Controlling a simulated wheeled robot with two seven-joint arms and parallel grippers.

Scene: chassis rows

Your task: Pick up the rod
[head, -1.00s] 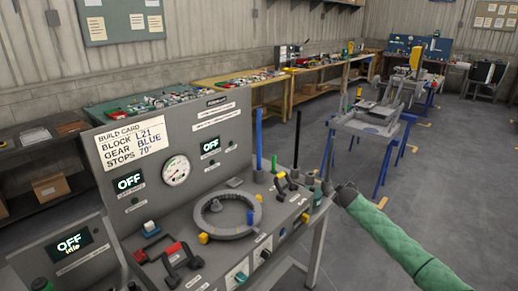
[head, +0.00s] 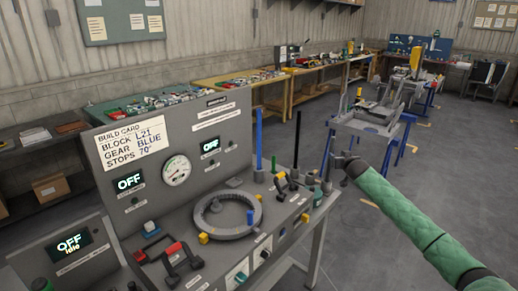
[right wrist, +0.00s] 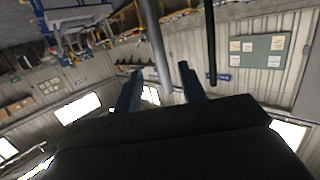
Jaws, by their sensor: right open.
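Several upright rods stand at the right end of the grey console: a blue rod (head: 259,140), a black rod (head: 297,140), a short green rod (head: 274,162) and a thin grey rod (head: 326,155). My right gripper (head: 340,163) is beside the grey rod in the head view, past the console's right end. In the right wrist view, my right gripper (right wrist: 160,88) has its blue fingers apart. A grey rod (right wrist: 155,45) shows between them, and a dark rod (right wrist: 210,40) stands to the right. I cannot tell whether the fingers touch the grey rod. My left gripper is not in view.
The grey console (head: 225,180) carries a ring dial (head: 228,232), a red-topped handle (head: 182,258) and a build card (head: 134,147). Blue trestles (head: 372,150) stand behind my right arm. Open floor lies at the right.

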